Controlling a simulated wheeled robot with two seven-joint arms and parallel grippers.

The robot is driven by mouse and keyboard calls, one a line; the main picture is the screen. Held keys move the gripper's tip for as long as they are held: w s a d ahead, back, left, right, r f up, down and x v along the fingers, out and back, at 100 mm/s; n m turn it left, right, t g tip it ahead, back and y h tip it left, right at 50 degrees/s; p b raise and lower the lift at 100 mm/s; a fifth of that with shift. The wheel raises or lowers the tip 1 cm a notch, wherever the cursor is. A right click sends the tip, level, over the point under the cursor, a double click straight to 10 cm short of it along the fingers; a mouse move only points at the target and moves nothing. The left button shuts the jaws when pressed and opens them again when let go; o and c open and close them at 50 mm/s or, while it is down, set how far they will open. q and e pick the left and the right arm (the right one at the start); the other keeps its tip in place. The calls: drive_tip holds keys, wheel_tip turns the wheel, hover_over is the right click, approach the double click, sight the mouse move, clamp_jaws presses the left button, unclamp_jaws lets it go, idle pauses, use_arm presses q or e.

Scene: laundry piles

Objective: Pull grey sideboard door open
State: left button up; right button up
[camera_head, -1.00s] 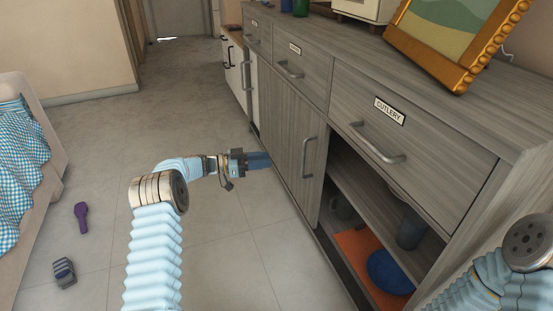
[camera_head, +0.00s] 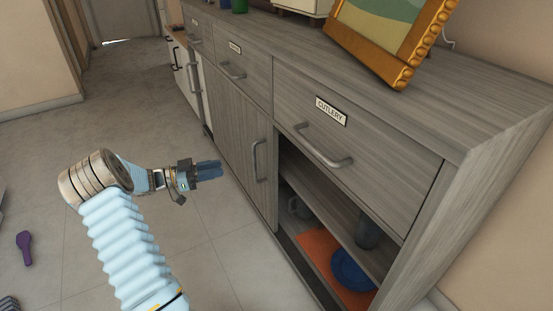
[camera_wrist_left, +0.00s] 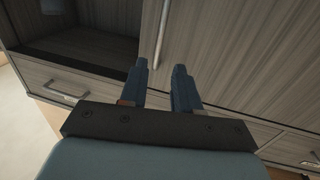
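The grey sideboard (camera_head: 440,130) stands along the wall. Its closed grey door (camera_head: 233,127) has a vertical metal handle (camera_head: 256,160) near the edge beside the open compartment. My left gripper (camera_head: 220,168) is in front of this door, pointing at it, apart from the handle and empty. In the left wrist view the fingers of my left gripper (camera_wrist_left: 163,72) are spread apart. The handle (camera_wrist_left: 162,33) shows beyond the tips, roughly in line with the gap between them. My right gripper is out of view.
The open compartment right of the door holds a blue plate (camera_head: 350,268), an orange mat (camera_head: 318,248) and dark cups. The cutlery drawer (camera_head: 340,150) above is shut. A gold-framed picture (camera_head: 392,65) stands on top.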

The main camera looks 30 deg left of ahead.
use_arm(q)
drive_tip(key=b+x, duration=0.2)
drive_tip(key=x, duration=1.1)
drive_tip(key=shift+w, duration=0.1)
clamp_jaws()
